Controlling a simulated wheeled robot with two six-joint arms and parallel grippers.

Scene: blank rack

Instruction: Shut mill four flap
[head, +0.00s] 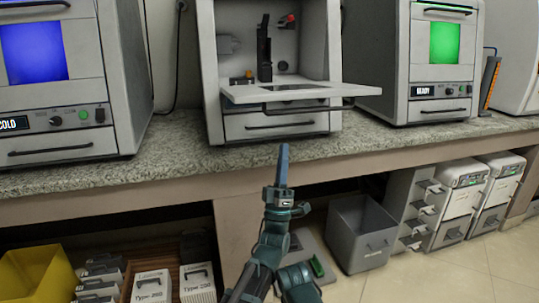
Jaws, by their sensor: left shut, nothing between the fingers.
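The middle mill (209,62) stands on the counter with its flap (340,90) folded down and level, sticking out towards me. Its inside is open to view, with a dark upright holder (264,50) and a red-tipped part (288,20). I can read no number on it. My left gripper (284,155) is shut and empty, pointing up, in front of the counter edge and below the flap. It appears apart from the flap. My right gripper is not in view.
A closed machine with a blue window (33,52) and COLD display stands left; one with a green window (444,43) and READY display stands right. Below the speckled counter (180,150) are a grey bin (360,235), a yellow bin (35,275) and boxes (150,288).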

